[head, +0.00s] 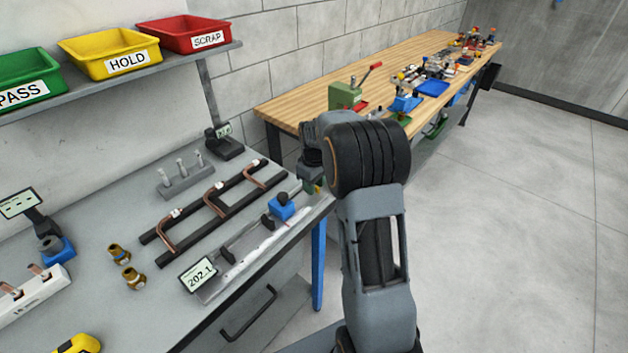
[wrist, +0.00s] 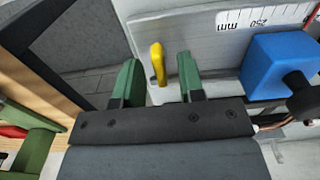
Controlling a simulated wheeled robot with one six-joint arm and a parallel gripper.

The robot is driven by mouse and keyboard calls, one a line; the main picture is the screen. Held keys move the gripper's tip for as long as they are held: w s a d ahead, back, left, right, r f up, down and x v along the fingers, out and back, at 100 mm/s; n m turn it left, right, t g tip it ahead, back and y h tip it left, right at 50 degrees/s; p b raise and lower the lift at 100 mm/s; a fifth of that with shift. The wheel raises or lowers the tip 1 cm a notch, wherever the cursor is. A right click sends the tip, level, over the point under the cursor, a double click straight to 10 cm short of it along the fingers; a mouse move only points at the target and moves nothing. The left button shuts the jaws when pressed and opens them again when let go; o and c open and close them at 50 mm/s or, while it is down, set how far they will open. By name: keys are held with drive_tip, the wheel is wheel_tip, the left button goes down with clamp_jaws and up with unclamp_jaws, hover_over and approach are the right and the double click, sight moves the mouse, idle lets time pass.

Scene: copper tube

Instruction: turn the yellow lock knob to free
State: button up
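The yellow lock knob (wrist: 157,62) is a small upright lever on the grey measuring fixture (wrist: 200,50), in the wrist view. My gripper (wrist: 159,74) is open, with a green fingertip on each side of the knob. A gap shows between the knob and each finger; the right gap looks a little wider. In the head view my gripper (head: 312,183) is at the right end of the fixture (head: 240,262), and the knob is mostly hidden there.
A blue block (wrist: 278,66) with a black knob stands right of my gripper in the wrist view. In the head view a rack of copper tubes (head: 212,205) lies behind the fixture, and a display (head: 198,273) is at its near end. A wooden bench (head: 300,100) stands beyond.

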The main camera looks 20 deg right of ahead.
wheel_tip(320, 180, up, 14)
idle(0.6)
drive_tip(key=shift+f, duration=0.1)
drive_tip(key=s+a+f+m+t, duration=0.2)
drive_tip(key=s+a, duration=0.3)
drive_tip(key=s, duration=0.6)
drive_tip(key=s+a+f+m+t, duration=0.1)
drive_tip(key=s+a+m, duration=0.2)
drive_tip(key=s, duration=0.8)
drive_tip(key=shift+a+f+t, duration=0.35)
drive_tip(key=shift+a+t, duration=0.05)
drive_tip(key=shift+a, duration=1)
